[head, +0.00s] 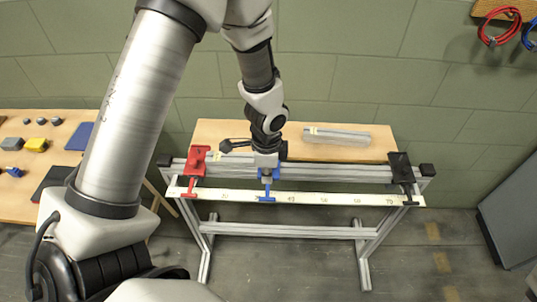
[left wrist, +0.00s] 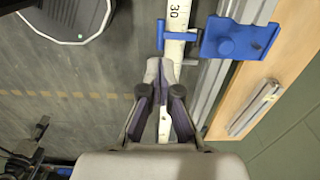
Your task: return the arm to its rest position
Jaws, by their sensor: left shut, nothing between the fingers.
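My left arm comes in from the left of the head view, rises past the top edge and comes down over the rail bench. Its gripper (head: 266,160) is at the blue slider (head: 267,180) on the rail, and the arm hides part of the slider. In the left wrist view the gripper (left wrist: 163,78) is shut and empty, over the white scale strip (left wrist: 176,45). The blue slider (left wrist: 238,38) is beside and ahead of the fingers there, apart from them. My right gripper is not in view.
The aluminium rail frame (head: 290,229) carries a red end piece (head: 194,165) and a black one (head: 402,172). A metal bar (head: 337,136) lies on the wooden board (head: 376,150) behind. A table (head: 12,200) with small blocks stands left. A grey panel (head: 515,215) leans at right.

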